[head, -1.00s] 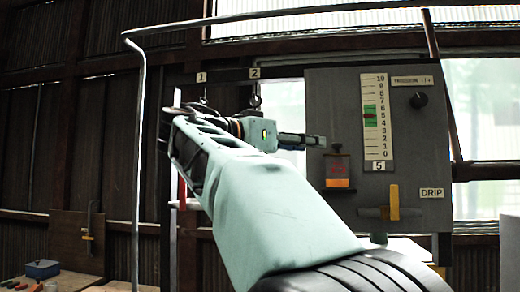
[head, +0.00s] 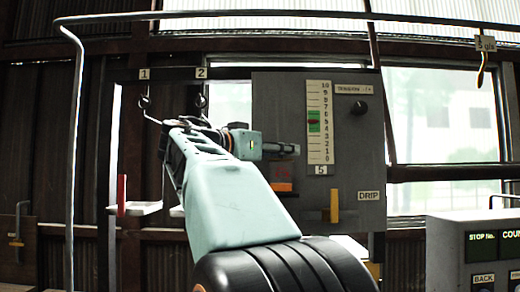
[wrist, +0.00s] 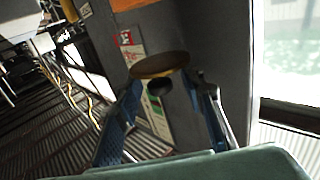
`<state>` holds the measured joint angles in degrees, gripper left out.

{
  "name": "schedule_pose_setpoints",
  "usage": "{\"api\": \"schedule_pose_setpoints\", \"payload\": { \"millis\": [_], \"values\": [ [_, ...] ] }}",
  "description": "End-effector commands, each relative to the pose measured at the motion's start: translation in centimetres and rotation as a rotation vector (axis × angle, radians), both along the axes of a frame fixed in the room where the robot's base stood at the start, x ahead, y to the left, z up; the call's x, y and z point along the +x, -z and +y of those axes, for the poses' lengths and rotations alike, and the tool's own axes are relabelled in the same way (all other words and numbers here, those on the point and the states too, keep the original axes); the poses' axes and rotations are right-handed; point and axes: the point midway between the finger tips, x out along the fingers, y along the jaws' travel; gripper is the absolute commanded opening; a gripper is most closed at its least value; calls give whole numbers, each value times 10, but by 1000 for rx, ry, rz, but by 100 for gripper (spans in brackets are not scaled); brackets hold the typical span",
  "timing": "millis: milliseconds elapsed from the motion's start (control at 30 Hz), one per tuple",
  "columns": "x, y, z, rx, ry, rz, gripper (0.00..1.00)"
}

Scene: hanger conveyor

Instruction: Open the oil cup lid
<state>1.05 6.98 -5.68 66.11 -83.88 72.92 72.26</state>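The oil cup (head: 281,180) is a small orange-filled vessel on the front of the grey panel; its top is hidden behind my gripper in the head view. My gripper (head: 292,149) reaches across from the left, just above the cup. In the wrist view my gripper (wrist: 166,80) has its two fingers spread apart. A round brownish disc (wrist: 160,64) with a dark stub below it shows between and just beyond the fingertips. It may be the cup's lid, but I cannot tell for sure. I see no clear contact with it.
The grey panel (head: 262,110) carries a level scale (head: 319,147), a black knob (head: 360,107) and a yellow handle (head: 334,206) close below right of the cup. A control box (head: 450,250) stands at the lower right. A bent metal rail (head: 78,130) runs along the left and top.

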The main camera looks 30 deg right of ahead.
Motion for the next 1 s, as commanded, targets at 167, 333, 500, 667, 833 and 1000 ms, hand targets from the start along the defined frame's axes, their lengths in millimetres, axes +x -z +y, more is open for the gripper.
{"api": "schedule_pose_setpoints", "payload": {
  "millis": [167,333,500,667,833,1000],
  "values": [
    [0,0,0,0,0,0,36],
    [0,0,0,0,0,0,22],
    [0,0,0,0,0,0,3],
    [0,0,0,-1,0,1,0],
    [0,1,0,-19,0,12,0],
    [1,2,1,-74,-1,45,0]
  ]
}}
